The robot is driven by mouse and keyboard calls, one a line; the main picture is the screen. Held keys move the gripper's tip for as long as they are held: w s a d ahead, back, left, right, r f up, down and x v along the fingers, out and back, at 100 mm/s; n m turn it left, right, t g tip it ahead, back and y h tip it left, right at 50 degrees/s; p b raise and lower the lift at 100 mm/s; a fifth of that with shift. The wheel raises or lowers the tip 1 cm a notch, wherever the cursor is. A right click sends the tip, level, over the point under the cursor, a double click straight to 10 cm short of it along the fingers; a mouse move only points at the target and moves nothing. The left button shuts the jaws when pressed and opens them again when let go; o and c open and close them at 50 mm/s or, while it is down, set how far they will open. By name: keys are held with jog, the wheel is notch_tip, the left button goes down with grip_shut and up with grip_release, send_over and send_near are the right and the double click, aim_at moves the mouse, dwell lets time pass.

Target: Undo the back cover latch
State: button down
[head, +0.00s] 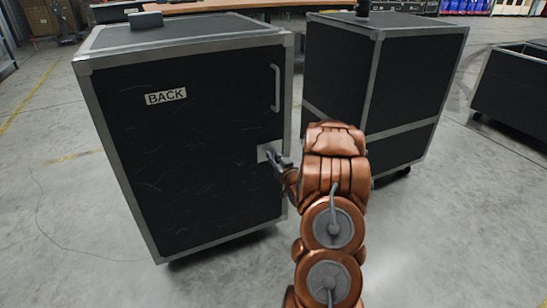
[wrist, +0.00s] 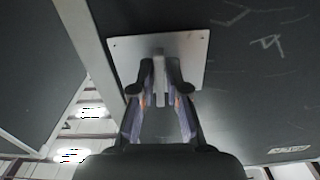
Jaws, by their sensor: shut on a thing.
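The back cover (head: 190,190) is the black front panel of a metal-edged case, marked with a BACK label (head: 166,96). It sits flush in its frame. The latch's light metal plate (head: 263,152) is at the cover's right edge, below a grey handle (head: 276,88). In the wrist view the plate (wrist: 198,50) carries a narrow latch bar (wrist: 159,48). My gripper (head: 273,157) is at the plate. In the wrist view my gripper (wrist: 160,88) has its two fingertips on either side of the bar, shut on it.
A second black case (head: 400,90) on casters stands close to the right, beyond a narrow gap. A low dark case (head: 515,90) is at the far right. A small dark object (head: 145,19) lies on the first case's top. The floor (head: 70,230) at left is clear.

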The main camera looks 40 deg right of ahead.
jog(key=shift+n, duration=0.4)
jog(key=c, duration=1.3)
grip_release()
jog(key=v, duration=1.2)
